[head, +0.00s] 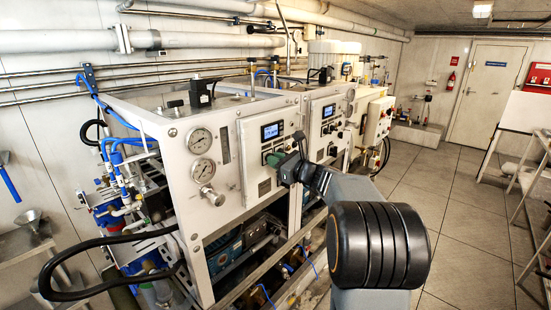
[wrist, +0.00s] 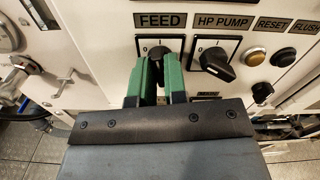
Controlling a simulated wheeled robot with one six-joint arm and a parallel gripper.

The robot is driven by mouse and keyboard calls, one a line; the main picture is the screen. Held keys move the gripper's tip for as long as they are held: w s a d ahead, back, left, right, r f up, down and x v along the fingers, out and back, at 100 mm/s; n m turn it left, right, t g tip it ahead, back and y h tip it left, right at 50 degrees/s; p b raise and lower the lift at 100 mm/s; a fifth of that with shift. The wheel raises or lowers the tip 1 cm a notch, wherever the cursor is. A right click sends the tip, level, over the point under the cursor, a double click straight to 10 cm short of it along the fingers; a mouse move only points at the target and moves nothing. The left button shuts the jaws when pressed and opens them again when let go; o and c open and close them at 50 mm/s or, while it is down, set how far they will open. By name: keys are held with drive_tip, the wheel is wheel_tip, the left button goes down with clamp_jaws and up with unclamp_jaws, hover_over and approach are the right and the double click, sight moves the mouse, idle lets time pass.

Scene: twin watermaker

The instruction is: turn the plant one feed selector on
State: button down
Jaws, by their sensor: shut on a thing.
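The feed selector (wrist: 159,50) is a dark knob on a pale square plate under the FEED label (wrist: 167,20) in the wrist view. My gripper (wrist: 159,62) has green fingers, one on each side of the knob, and is shut on it. The fingers hide most of the knob, so I cannot tell which position it points to. In the head view my gripper (head: 278,163) reaches the front panel (head: 258,135) of the nearest white cabinet, below its small display (head: 271,131).
The HP PUMP selector (wrist: 215,63) is close right of my fingers, with the RESET button (wrist: 257,55) and FLUSH button (wrist: 284,56) beyond it. A black knob (wrist: 262,91) sits below. Gauges (head: 200,141) are at the left. The aisle floor (head: 450,220) is clear.

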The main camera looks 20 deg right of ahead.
drive_tip(key=shift+m+p, duration=0.4)
drive_tip(key=shift+m, duration=0.6)
drive_tip(key=c, duration=1.2)
unclamp_jaws()
drive_tip(key=shift+o, duration=0.2)
drive_tip(key=b+v, duration=0.3)
drive_tip(key=v, duration=1.1)
